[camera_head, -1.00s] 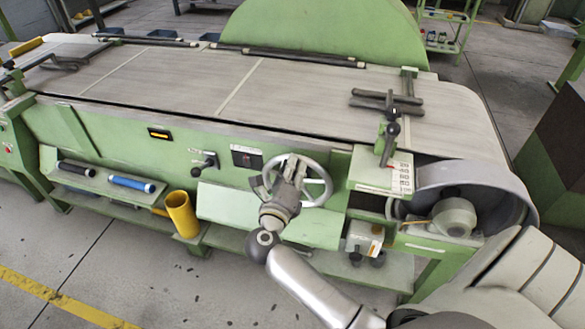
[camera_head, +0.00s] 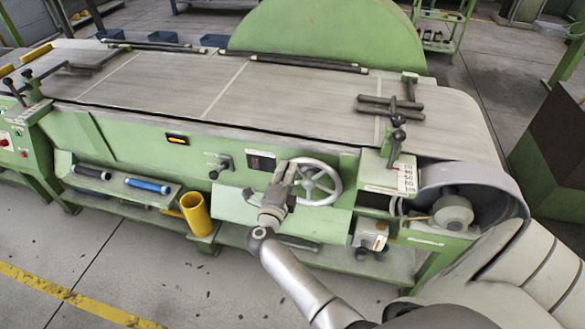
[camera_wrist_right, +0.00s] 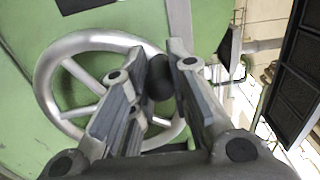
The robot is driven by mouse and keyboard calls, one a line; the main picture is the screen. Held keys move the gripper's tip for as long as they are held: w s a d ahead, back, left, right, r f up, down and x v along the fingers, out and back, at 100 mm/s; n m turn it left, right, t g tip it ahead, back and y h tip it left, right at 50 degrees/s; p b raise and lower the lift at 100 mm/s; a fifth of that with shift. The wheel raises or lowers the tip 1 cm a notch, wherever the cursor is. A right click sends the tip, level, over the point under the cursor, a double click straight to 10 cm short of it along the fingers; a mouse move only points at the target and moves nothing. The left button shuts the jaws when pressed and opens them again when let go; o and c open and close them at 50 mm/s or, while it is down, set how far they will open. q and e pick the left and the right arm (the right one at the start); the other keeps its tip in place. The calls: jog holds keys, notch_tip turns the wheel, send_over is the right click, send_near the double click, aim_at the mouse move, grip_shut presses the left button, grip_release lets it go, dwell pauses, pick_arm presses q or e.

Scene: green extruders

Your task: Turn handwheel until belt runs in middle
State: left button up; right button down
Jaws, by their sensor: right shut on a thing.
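The silver spoked handwheel (camera_head: 338,181) is on the front of the green belt machine. My right gripper (camera_head: 284,168) is at the wheel's left side in the head view. In the right wrist view, its fingers (camera_wrist_right: 160,58) are shut around a dark knob (camera_wrist_right: 160,84) at the rim of the handwheel (camera_wrist_right: 47,88). The fingers hide part of the knob and rim. The wide grey belt (camera_head: 290,105) lies along the machine's top and carries pale cross seams. A dark gap runs along its front edge. I cannot tell whether it is centred. My left gripper is not in view.
A lever (camera_head: 223,162) and a dark display (camera_head: 262,161) sit left of the wheel. A yellow cylinder (camera_head: 196,214) stands below them. A motor (camera_head: 453,212) is at the right end. A clamp-like bracket (camera_head: 390,104) stands over the belt.

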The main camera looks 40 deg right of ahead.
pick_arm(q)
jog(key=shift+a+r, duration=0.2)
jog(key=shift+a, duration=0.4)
pick_arm(e)
jog(key=shift+w+a+f+n, duration=0.3)
jog(key=shift+w+a+n, duration=0.15)
jog(key=shift+n, duration=0.25)
jog(key=c, duration=1.3)
grip_release()
jog(key=shift+f, duration=0.1)
